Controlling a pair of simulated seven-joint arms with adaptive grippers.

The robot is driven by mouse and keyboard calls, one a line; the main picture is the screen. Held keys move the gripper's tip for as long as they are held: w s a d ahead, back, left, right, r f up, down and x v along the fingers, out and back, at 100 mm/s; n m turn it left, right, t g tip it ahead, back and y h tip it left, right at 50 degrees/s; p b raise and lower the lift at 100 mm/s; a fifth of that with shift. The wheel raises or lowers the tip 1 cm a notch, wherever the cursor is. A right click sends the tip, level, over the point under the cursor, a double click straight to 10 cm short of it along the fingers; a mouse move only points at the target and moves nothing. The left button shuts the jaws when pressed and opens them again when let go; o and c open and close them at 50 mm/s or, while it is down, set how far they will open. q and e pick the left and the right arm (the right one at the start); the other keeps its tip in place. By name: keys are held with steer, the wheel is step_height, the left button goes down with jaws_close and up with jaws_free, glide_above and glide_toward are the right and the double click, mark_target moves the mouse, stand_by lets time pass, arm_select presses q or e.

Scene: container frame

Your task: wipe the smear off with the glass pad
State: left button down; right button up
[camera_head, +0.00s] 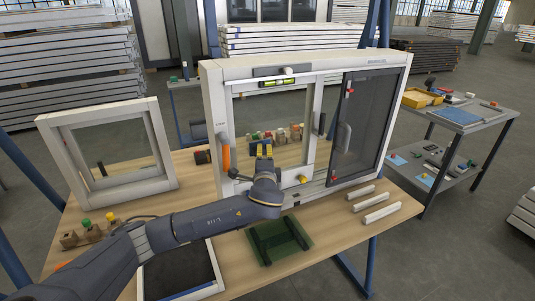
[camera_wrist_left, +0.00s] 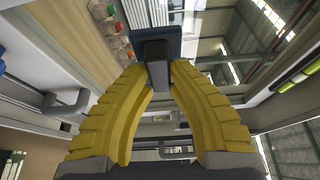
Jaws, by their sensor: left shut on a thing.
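My left gripper (camera_head: 264,150) reaches up in front of the left pane of the white window frame (camera_head: 212,100). In the left wrist view, its yellow fingers (camera_wrist_left: 157,75) are shut on the dark grip of the glass pad (camera_wrist_left: 170,33). The pad's blue plate lies beyond the fingertips, against or close to the glass; I cannot tell whether it touches. In the head view the gripper largely hides the pad. I cannot make out the smear on the pane. My right gripper is not in view.
The frame stands on a wooden table (camera_head: 335,232). An orange handle (camera_head: 226,152) is left of the gripper, a dark screen sash (camera_head: 362,125) to the right. A green glass piece (camera_head: 279,239), white strips (camera_head: 376,212) and a smaller frame (camera_head: 160,150) are also there.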

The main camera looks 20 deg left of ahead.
arm_select(q)
steer(key=shift+s+d, duration=0.95)
steer(key=shift+s, duration=0.2)
steer(key=shift+s+d, duration=0.95)
steer(key=shift+s, duration=0.2)
steer(key=shift+s+d, duration=0.95)
steer(key=shift+s, duration=0.15)
steer(key=w+a, duration=0.4)
steer(key=w, duration=0.1)
steer(key=shift+w+a, duration=0.15)
steer(key=shift+a, duration=0.1)
steer(key=shift+w+a, duration=0.65)
steer(key=shift+w, duration=0.1)
stand_by(0.5)
steer(key=shift+d, duration=0.1)
